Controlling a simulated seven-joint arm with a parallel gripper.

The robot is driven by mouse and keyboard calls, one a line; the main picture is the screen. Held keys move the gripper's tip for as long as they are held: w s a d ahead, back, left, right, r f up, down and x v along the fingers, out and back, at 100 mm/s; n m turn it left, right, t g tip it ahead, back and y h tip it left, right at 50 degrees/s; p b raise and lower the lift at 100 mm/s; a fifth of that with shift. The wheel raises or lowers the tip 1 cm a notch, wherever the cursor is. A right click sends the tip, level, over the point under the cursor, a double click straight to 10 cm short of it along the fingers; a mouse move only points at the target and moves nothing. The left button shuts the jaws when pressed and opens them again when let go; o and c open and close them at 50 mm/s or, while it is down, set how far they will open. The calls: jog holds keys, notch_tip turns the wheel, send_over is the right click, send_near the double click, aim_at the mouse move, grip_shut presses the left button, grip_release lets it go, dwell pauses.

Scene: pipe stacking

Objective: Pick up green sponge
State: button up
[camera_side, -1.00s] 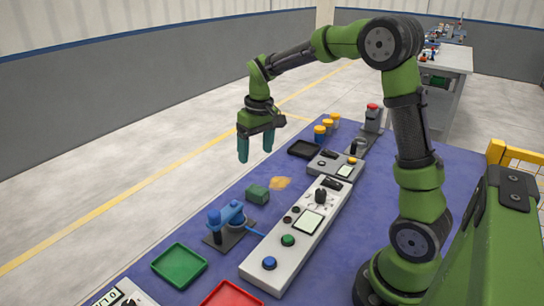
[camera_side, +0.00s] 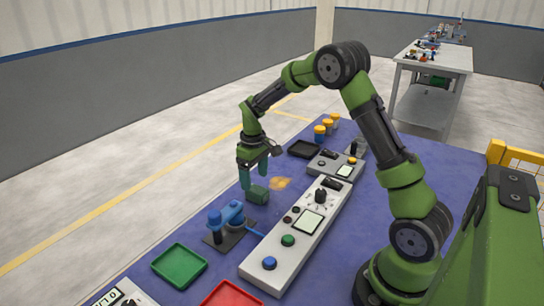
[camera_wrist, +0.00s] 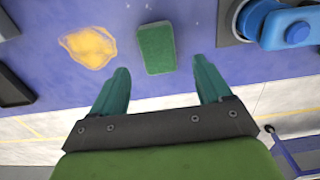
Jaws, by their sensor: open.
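The green sponge (camera_side: 257,194) lies on the blue table mat in the side view, near the mat's far-left edge. My gripper (camera_side: 255,180) is open and hangs low, close to the sponge. In the side view its fingers overlap the sponge's upper edge, and I cannot tell whether they touch it. In the wrist view the sponge (camera_wrist: 156,47) sits ahead of the gap between the two teal fingers (camera_wrist: 163,78), with nothing between the fingers.
A yellow spill (camera_side: 281,183) lies beside the sponge. A blue clamp-like device (camera_side: 228,215) stands nearby, with a green tray (camera_side: 179,265) further toward the front. A long control panel (camera_side: 300,232) with buttons lies to the right. A black tray (camera_side: 304,149) is further back.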

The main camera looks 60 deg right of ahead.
aim_at(257, 189)
jog(key=shift+s+f, duration=0.2)
jog(key=shift+f, duration=1.2)
jog(key=shift+s+f, duration=0.15)
jog(key=shift+f, duration=1.2)
jog(key=shift+c, duration=0.4)
jog(key=c, duration=0.9)
